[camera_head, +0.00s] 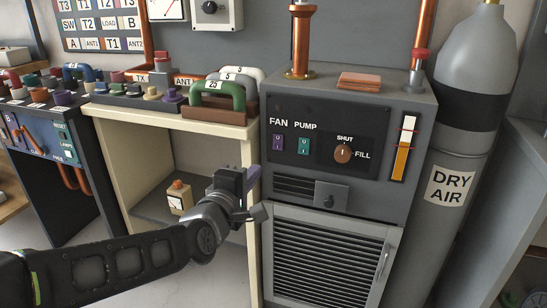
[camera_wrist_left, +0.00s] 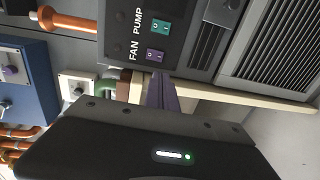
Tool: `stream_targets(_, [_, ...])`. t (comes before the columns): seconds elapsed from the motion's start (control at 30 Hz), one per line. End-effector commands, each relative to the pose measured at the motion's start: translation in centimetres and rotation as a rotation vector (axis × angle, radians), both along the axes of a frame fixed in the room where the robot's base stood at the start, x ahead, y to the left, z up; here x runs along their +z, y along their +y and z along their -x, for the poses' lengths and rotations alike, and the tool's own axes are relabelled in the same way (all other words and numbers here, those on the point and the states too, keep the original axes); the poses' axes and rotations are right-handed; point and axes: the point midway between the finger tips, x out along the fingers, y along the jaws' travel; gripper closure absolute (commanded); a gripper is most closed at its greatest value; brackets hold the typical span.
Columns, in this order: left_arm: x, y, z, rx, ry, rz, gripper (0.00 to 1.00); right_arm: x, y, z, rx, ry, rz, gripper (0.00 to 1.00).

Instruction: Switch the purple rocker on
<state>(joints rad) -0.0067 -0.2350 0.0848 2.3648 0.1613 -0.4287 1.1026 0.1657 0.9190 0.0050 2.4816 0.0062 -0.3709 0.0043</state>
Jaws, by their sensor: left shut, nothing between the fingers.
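The purple rocker (camera_head: 278,142) sits under the FAN label on the dark panel of the grey cabinet. It also shows in the left wrist view (camera_wrist_left: 155,55), near the tips of my fingers. A teal rocker (camera_head: 304,145) is just right of it under the PUMP label, and it shows in the wrist view too (camera_wrist_left: 159,27). My left gripper (camera_head: 254,176) is shut and empty, with its purplish fingers left of and below the purple rocker. The fingers show in the wrist view (camera_wrist_left: 162,88), apparently short of the panel; contact cannot be made out. My right gripper is out of view.
A round SHUT/FILL knob (camera_head: 343,153) is right of the rockers, with a vent and a latch box (camera_head: 331,196) below. A DRY AIR cylinder (camera_head: 464,140) stands at right.

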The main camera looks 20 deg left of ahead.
Motion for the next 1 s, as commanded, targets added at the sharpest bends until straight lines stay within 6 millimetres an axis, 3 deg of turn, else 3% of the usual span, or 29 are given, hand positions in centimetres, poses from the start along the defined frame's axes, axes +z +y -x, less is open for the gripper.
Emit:
stream_targets(0.37, [-0.4, -0.1, -1.4, 0.0, 0.003, -0.002, 1.0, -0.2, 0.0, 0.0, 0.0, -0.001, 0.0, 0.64])
stream_targets(1.0, [-1.8, -0.8, -12.5, 0.0, 0.003, -0.002, 1.0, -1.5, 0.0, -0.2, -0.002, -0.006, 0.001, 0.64])
